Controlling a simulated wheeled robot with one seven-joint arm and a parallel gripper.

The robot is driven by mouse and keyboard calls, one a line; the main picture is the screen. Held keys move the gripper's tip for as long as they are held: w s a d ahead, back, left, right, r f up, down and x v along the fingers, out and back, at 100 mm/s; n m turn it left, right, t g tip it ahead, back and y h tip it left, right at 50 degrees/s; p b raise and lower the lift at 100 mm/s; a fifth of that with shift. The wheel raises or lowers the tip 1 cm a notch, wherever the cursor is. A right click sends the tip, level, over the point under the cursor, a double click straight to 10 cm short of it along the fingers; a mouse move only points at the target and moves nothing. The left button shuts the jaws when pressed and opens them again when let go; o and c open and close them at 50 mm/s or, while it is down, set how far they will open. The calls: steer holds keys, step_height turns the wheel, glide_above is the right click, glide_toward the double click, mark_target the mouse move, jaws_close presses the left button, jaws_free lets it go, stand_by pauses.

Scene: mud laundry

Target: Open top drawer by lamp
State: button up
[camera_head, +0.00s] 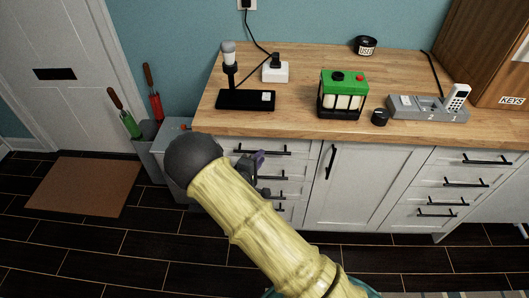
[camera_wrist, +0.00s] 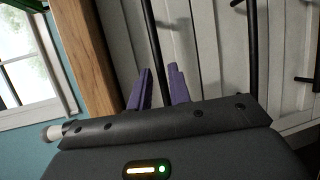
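A lamp-like stand (camera_head: 229,68) with a pale top and a black base is on the counter at the left. Below it is a column of white drawers, and the top drawer's black bar handle (camera_head: 275,152) sits just under the counter. The drawer looks closed.
The wooden counter (camera_head: 310,120) holds a green-topped battery holder (camera_head: 343,95), a grey phone dock (camera_head: 428,107) and a white plug box (camera_head: 275,72). A cabinet door with a vertical handle (camera_head: 330,162) is to the right. A brown mat (camera_head: 85,186) lies on the dark floor.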

steer(key=x, duration=0.4)
steer(key=shift+d, duration=0.1)
jaws_close()
steer(key=shift+s, duration=0.1)
